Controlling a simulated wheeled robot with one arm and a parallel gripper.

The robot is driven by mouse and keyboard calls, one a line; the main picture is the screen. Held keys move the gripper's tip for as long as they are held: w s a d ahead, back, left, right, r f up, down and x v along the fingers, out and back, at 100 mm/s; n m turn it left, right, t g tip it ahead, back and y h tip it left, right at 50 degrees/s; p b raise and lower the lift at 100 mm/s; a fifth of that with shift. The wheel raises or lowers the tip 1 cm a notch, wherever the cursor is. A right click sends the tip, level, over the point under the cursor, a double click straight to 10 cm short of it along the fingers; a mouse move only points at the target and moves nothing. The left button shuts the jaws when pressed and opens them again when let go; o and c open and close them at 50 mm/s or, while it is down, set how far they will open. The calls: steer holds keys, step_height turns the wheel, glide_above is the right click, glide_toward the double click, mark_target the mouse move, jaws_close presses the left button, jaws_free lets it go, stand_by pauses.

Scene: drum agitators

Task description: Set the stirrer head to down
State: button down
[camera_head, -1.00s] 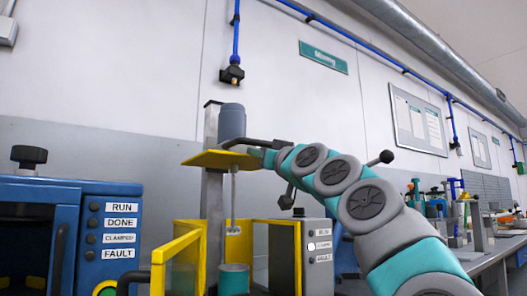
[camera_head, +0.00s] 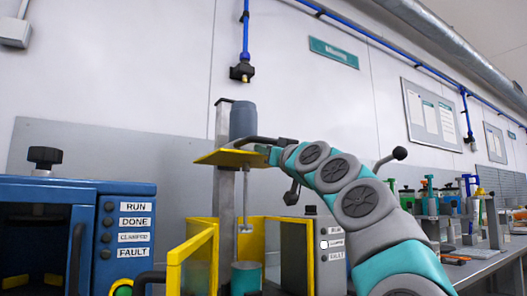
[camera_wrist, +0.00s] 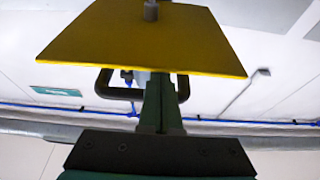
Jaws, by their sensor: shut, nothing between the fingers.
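The stirrer head is a yellow plate (camera_head: 228,159) with a grey motor (camera_head: 243,119) on top, held on a grey upright post (camera_head: 224,190). A thin shaft (camera_head: 246,195) hangs from it, its lower end above a teal drum (camera_head: 246,279). A black handle (camera_head: 258,141) runs along the head's right side. My gripper (camera_head: 270,154) is at the plate's right edge, by the handle. In the wrist view my shut fingers (camera_wrist: 161,100) lie below the yellow plate (camera_wrist: 140,42), with the black handle loop (camera_wrist: 112,92) on both sides. Whether they touch is unclear.
A yellow guard frame (camera_head: 200,245) surrounds the drum. A blue cabinet (camera_head: 85,188) with labelled lamps stands left, and a grey control box (camera_head: 309,250) stands right of the guard. A bench with several devices runs along the right.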

step_height(320, 180, down, 17)
steer(key=b, duration=1.5)
steer(key=shift+b, duration=0.4)
